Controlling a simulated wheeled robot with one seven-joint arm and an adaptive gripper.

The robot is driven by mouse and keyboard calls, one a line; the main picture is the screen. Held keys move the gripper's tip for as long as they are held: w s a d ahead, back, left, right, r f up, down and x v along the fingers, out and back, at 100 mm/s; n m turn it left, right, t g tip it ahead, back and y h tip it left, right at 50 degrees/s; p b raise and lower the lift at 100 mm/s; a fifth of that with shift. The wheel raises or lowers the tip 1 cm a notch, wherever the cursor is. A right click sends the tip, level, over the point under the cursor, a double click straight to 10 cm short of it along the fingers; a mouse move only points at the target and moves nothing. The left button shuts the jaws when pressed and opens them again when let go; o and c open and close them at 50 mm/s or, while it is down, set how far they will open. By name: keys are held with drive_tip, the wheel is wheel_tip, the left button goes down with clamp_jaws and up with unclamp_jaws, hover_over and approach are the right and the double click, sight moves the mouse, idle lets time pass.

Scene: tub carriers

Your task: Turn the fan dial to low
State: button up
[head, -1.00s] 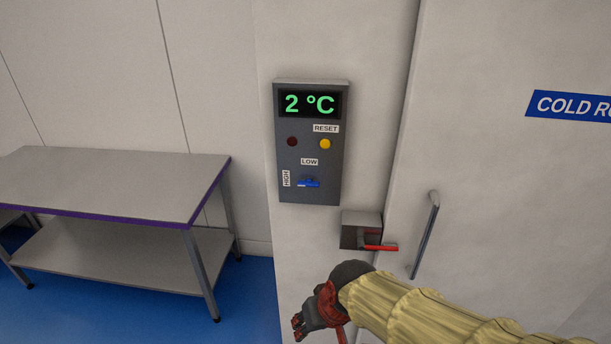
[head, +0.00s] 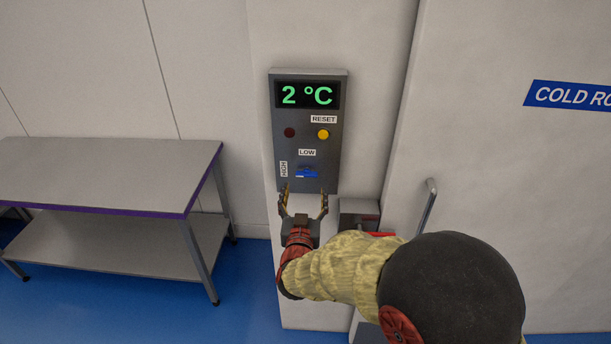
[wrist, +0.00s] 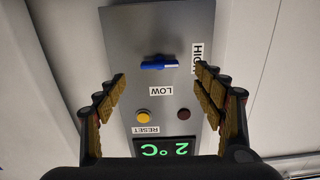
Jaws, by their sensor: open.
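The fan dial is a blue bar knob (head: 307,174) low on a grey control panel (head: 335,150). It lies horizontal, its white-marked end towards the HIGH label (head: 284,169) on the left; the LOW label (head: 307,152) is above it. In the wrist view, upside down, the blue dial (wrist: 155,65) lies crosswise, white tip towards HIGH (wrist: 197,58). My gripper (head: 304,190) is open and empty, its fingers pointing up at the panel's lower part. In the wrist view the open fingers (wrist: 160,77) flank the panel, apart from the dial.
The panel carries a green 2 °C display (head: 307,95), a dark red lamp (head: 289,132) and a yellow RESET button (head: 323,134). A latch box (head: 358,212) and door handle (head: 425,208) are to the right. A steel table (head: 105,175) stands left.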

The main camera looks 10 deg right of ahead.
sight(307, 176)
drive_tip(key=x, duration=0.8)
drive_tip(key=shift+r, duration=0.2)
drive_tip(key=shift+s, duration=0.1)
drive_tip(key=shift+c, duration=1.4)
drive_tip(key=c, duration=0.7)
drive_tip(key=shift+c, duration=0.9)
